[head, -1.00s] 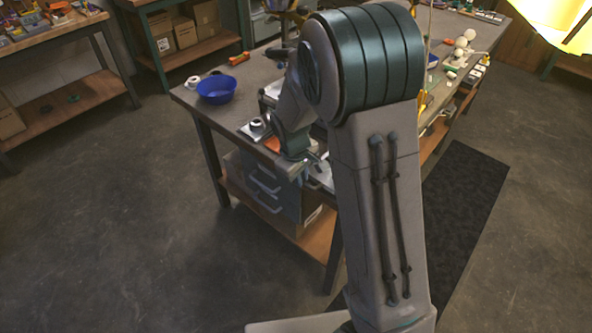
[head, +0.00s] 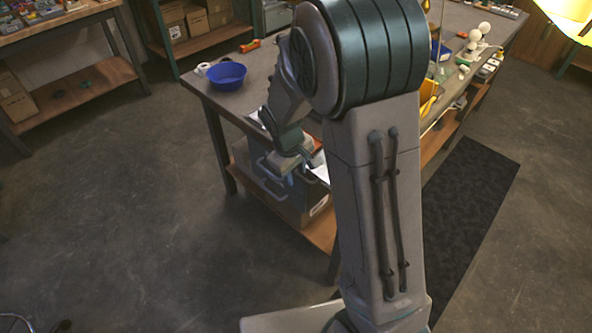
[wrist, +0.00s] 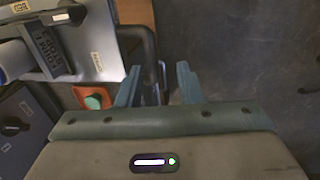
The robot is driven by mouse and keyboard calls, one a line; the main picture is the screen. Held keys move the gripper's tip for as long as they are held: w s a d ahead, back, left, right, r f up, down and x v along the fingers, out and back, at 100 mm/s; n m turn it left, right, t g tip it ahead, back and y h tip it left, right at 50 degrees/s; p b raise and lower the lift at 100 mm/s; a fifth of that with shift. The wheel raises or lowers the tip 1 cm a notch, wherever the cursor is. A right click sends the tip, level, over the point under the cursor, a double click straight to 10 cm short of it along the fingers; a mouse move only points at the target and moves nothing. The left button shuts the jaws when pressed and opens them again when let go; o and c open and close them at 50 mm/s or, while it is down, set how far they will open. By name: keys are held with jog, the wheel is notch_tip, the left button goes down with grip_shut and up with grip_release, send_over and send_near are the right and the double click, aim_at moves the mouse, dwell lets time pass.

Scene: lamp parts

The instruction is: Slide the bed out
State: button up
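My gripper (wrist: 158,84) is open, its two teal fingers apart in the wrist view. A black bar-like handle (wrist: 148,45) runs along the edge of a pale plate, which may be the bed (wrist: 90,45); its lower end shows between or just beyond the fingers. I cannot tell whether the fingers touch it. A dark block with white lettering (wrist: 47,52) lies on the plate. In the head view my gripper (head: 308,160) is at the table's near edge, above the grey drawer unit; my arm hides most of the bed there.
The workbench (head: 240,100) carries a blue bowl (head: 226,75) and white bulbs (head: 485,28). Grey drawers (head: 268,185) sit on its lower shelf. Floor left of the bench is open; a dark mat (head: 470,200) lies right.

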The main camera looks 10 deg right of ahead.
jog(key=shift+w+d, duration=0.1)
jog(key=shift+d, duration=0.1)
notch_tip(320, 180, up, 14)
jog(key=s+a, duration=0.1)
jog(key=a, duration=0.1)
jog(key=shift+s+f, duration=0.2)
jog(key=shift+s, duration=0.1)
jog(key=s+d+m+t, duration=0.1)
jog(key=s+d+m, duration=0.2)
jog(key=s, duration=0.6)
jog(key=s+d+r+m+y, duration=0.1)
jog(key=s+d+m, duration=0.2)
jog(key=s, duration=0.5)
jog(key=shift+s+d+m+t+y, duration=0.3)
jog(key=shift+s+d+m+t, duration=0.1)
jog(key=shift+m, duration=0.3)
jog(key=shift+r, duration=0.1)
dwell(0.8)
